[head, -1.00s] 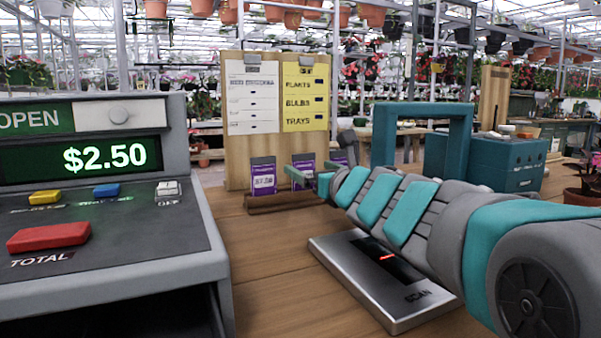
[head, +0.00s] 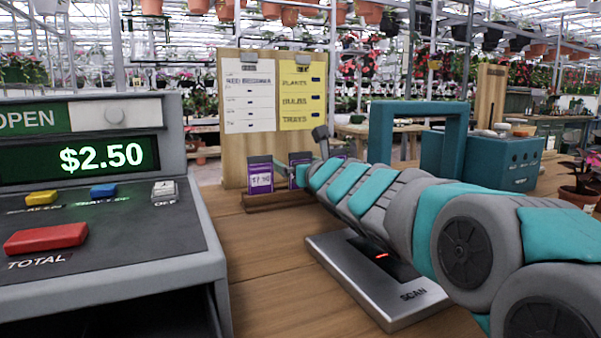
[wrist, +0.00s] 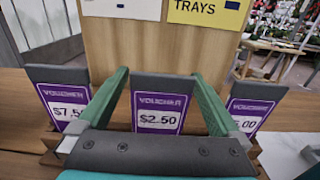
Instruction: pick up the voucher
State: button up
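Three purple-and-white vouchers stand upright in a wooden rack (head: 283,199). In the wrist view the middle voucher (wrist: 160,112) reads $2.50 and is straight ahead. My gripper (wrist: 160,74) is open, with one green finger on each side of the middle voucher and gaps between. In the head view the left voucher (head: 260,179) is clear, while my gripper partly covers the middle and right ones.
A cash register (head: 90,220) showing $2.50 stands at the left. A scanner plate (head: 350,265) lies under my arm. A board (head: 235,150) with price sheets rises behind the rack. A teal box with a handle (head: 500,160) stands at the right. Counter between register and scanner is clear.

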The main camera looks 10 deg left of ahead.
jog(key=c, duration=1.3)
jog(key=shift+r+p, duration=0.3)
jog(key=shift+r, duration=0.15)
jog(key=s+d+r, duration=0.1)
jog(key=s+d, duration=0.2)
jog(key=d, duration=0.1)
jog(key=s+d+r+p, duration=0.1)
jog(key=s+d, duration=0.2)
jog(key=s, duration=0.1)
jog(key=s+d+r, duration=0.2)
jog(key=s+d, duration=0.2)
jog(key=shift+d+p, duration=0.35)
jog(key=shift+p, duration=0.05)
